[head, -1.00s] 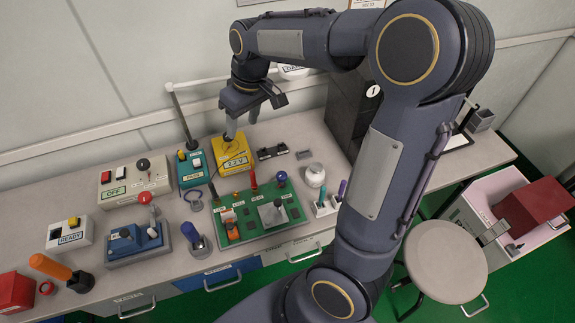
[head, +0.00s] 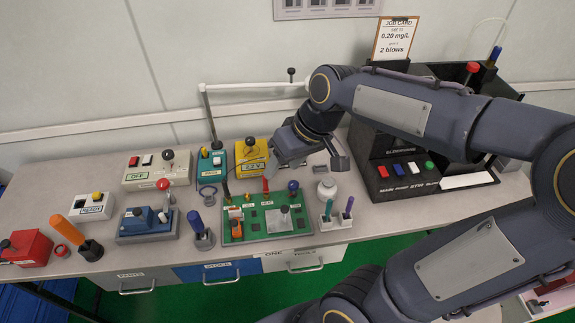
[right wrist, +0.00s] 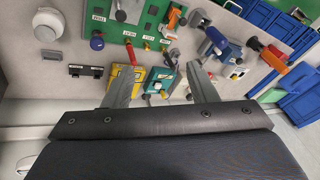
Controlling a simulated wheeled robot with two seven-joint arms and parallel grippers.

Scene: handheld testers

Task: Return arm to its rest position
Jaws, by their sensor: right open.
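My right arm spans the right half of the head view. Its gripper (head: 308,160) is over the back of the bench, just right of the yellow tester (head: 247,151) and behind the green board (head: 257,223). In the right wrist view the two fingers (right wrist: 158,88) are spread apart with nothing between them. The yellow tester (right wrist: 127,75) and the teal tester (right wrist: 160,78) show beyond the fingers there. My left gripper is not in view.
A black machine (head: 410,170) with coloured buttons stands on the bench behind my right forearm. A white jar (head: 327,188) and a holder with two pens (head: 337,221) stand right of the green board. Several testers line the bench to the left. A grey wall rises behind.

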